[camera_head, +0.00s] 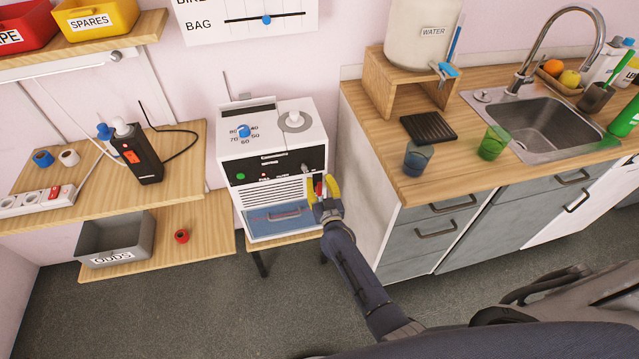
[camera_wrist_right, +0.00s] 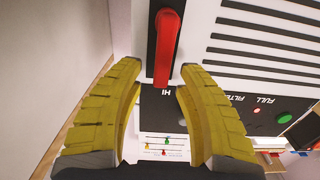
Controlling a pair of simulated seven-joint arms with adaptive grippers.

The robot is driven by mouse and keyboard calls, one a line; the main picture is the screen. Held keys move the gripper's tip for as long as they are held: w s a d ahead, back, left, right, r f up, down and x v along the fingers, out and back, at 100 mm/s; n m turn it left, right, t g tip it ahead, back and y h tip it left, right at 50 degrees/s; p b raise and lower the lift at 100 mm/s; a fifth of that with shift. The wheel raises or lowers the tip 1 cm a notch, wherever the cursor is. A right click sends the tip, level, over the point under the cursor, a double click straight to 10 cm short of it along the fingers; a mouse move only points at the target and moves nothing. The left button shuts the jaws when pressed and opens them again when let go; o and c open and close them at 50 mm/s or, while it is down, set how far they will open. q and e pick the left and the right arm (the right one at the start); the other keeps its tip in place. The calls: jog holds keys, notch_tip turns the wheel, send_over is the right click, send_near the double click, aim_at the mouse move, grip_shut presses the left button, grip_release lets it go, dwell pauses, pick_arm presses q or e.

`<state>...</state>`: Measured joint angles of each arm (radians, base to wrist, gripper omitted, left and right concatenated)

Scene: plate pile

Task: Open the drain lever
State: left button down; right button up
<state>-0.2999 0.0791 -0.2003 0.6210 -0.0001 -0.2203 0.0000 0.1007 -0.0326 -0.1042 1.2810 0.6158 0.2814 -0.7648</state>
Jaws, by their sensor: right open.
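The white appliance (camera_head: 270,140) stands on a low wooden stand and has a dark front panel, a grille and a blue-grey drawer. In the right wrist view a red lever (camera_wrist_right: 166,45) is on its front, with "HI" printed beside its free end. I see no drain label on it. My right gripper (camera_head: 319,180) is at the right part of the appliance front. Its yellow fingers are open in the right wrist view (camera_wrist_right: 160,66), with the lever's free end between the fingertips and a gap on both sides. My left gripper is out of view.
The wooden counter (camera_head: 420,185) with grey drawers is close on the right, holding cups and a sink (camera_head: 540,120). Left are wooden shelves with a black device (camera_head: 142,155), a power strip (camera_head: 38,200) and a grey bin (camera_head: 115,238). Floor in front is clear.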

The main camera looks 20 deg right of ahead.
grip_shut()
jog(key=shift+d, duration=0.1)
dwell(0.4)
jog(key=d+m, duration=0.1)
jog(key=m, duration=0.2)
jog(key=shift+d+f+m, duration=0.15)
jog(key=shift+d+m, duration=0.25)
jog(key=d+f+m, duration=0.4)
jog(key=f+m, duration=0.1)
jog(key=m, duration=0.9)
jog(key=shift+f, duration=0.3)
jog(key=shift+s, duration=0.1)
